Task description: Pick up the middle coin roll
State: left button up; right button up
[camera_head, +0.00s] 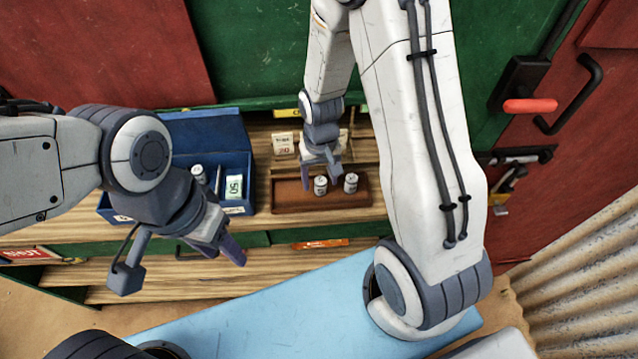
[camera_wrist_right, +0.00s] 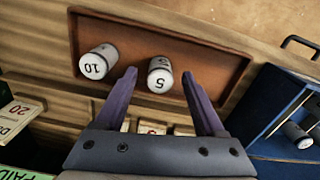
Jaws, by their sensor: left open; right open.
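The brown tray (camera_head: 290,197) holds two upright pale coin rolls, and it also shows in the right wrist view (camera_wrist_right: 222,62). The roll marked 5 (camera_head: 320,187) is on the left in the head view; in the wrist view (camera_wrist_right: 160,76) it stands between my right fingertips. The roll marked 10 (camera_head: 351,183) stands to its right, outside the fingers; the wrist view shows it too (camera_wrist_right: 97,62). A third roll (camera_head: 198,173) is in the blue box. My right gripper (camera_head: 322,173) is open over the tray. My left gripper (camera_head: 226,243) is open and empty, before the blue box.
The blue box (camera_head: 205,130) stands left of the tray, with a green 50 card (camera_head: 235,187) inside. A card marked 20 (camera_head: 284,144) stands behind the tray. A red-handled fitting (camera_head: 530,106) is on the right. The light blue surface (camera_head: 270,310) in front looks clear.

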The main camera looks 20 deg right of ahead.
jog(key=shift+f, duration=0.95)
grip_shut()
jog(key=shift+r, duration=0.15)
